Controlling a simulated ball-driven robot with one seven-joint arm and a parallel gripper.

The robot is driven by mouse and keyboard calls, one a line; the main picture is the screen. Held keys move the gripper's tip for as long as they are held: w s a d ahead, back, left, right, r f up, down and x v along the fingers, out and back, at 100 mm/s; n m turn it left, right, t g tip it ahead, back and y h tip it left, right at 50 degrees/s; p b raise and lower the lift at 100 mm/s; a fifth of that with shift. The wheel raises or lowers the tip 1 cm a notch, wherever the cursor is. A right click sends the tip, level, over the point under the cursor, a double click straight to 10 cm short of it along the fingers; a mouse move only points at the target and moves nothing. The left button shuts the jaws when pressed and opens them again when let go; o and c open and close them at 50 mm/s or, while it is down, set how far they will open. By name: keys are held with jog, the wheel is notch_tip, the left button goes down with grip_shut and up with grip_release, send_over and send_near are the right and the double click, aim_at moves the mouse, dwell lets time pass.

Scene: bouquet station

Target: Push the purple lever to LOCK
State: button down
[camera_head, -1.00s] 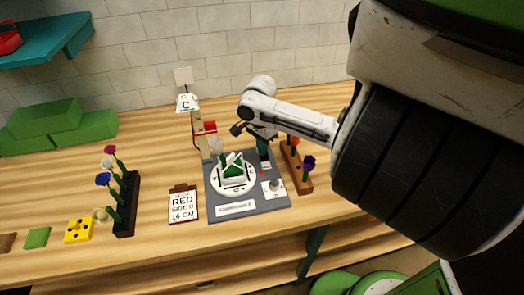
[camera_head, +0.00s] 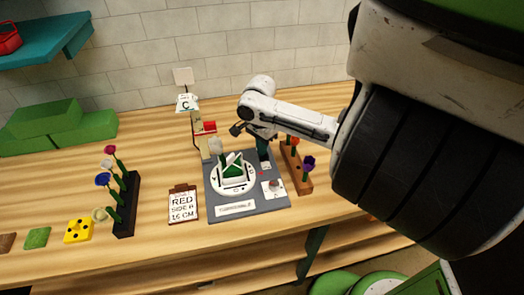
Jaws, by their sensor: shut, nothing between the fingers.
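No purple lever can be made out; it may be hidden behind my arm or too small to tell, and I cannot read a LOCK mark. The grey station board (camera_head: 215,196) lies mid-table with a white round dial (camera_head: 246,184) holding a green and white piece (camera_head: 233,170). A small white plate with a knob (camera_head: 274,187) sits at its right front. A dark teal upright (camera_head: 263,148) stands at its back right. My gripper (camera_head: 238,129) is small and dark, shut and empty, above the board's back edge near a red piece (camera_head: 206,127). Its fingertips are hard to see.
A wooden rack (camera_head: 298,173) with orange and purple flowers stands right of the board. A dark flower rack (camera_head: 126,222) and a clipboard (camera_head: 183,204) stand left. Bare table lies between the clipboard and left rack.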

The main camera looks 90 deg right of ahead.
jog(key=shift+w+d+r, duration=0.1)
jog(key=shift+w+d, duration=0.2)
jog(key=shift+d, duration=0.1)
jog(key=shift+s+d+r, duration=0.2)
jog(key=shift+s+d, duration=0.2)
jog(key=shift+s, duration=0.35)
jog(key=shift+r, duration=0.2)
jog(key=shift+s+d+r, duration=0.1)
jog(key=shift+r, duration=1.1)
jog(key=shift+w+a+r, duration=0.15)
jog(key=shift+a+r, duration=0.05)
jog(key=shift+r, duration=0.7)
jog(key=shift+w+a+r, duration=0.1)
jog(key=shift+a+r, duration=0.1)
jog(key=shift+r, duration=0.65)
